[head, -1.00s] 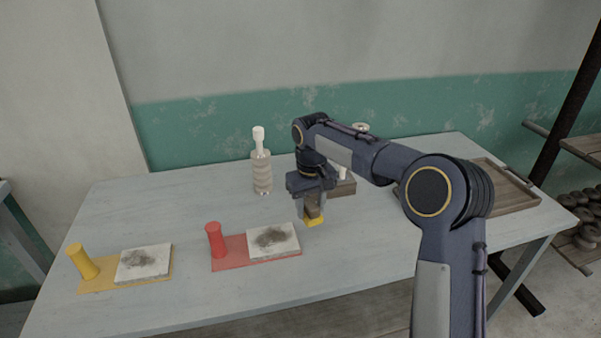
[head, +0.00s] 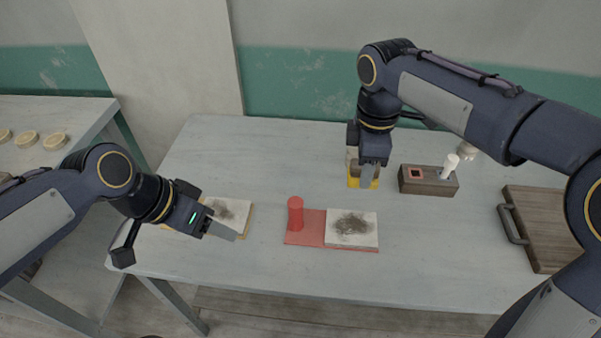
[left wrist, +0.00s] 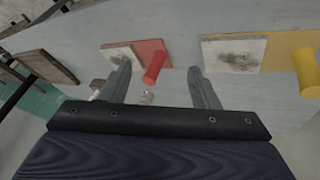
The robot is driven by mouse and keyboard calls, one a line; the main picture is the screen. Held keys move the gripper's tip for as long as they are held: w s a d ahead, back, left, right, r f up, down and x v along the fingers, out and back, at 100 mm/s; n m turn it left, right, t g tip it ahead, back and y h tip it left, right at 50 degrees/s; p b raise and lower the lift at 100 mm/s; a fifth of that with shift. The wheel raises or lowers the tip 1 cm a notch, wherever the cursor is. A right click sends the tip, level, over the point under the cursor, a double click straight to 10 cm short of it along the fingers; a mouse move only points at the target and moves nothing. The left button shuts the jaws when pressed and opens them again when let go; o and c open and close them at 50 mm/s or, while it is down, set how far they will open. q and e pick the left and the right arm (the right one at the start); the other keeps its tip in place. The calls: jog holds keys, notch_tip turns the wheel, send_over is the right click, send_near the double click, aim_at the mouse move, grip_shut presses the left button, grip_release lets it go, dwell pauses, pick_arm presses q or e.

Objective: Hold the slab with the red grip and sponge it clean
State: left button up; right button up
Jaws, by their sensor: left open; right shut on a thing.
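The red grip (head: 296,214) stands upright on the left part of a red board (head: 303,236). A pale slab (head: 368,239) with a dark smudge lies on that board's right part. My left gripper (head: 223,230) is open and empty, left of the red grip and near the second slab. The red grip also shows beyond its fingers in the left wrist view (left wrist: 154,69). My right gripper (head: 370,180) is shut on a yellow sponge (head: 353,182), behind the red board; its fingers partly hide the sponge.
A second smudged slab (head: 236,211) on a yellow board is partly hidden by my left gripper; its yellow grip (left wrist: 306,72) shows in the left wrist view. A wooden block (head: 428,185) with a white-handled tool and a wooden tray (head: 540,225) stand at right.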

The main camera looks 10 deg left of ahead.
pick_arm(q)
jog(key=w+d+f+m+g+y, duration=0.1)
jog(key=w+d+m+g+y, duration=0.15)
jog(key=w+d+m, duration=0.4)
jog(key=m+y, duration=0.3)
jog(key=m, duration=0.4)
send_near(295, 212)
jog(key=shift+w+a+f+g+h, duration=0.15)
jog(key=shift+w, duration=0.4)
jog(key=shift+w+a+f+g+h, duration=0.1)
jog(key=shift+w+a+f, duration=0.1)
jog(key=shift+w, duration=0.3)
notch_tip(295, 212, down, 12)
jog(key=shift+r, duration=0.1)
grip_shut()
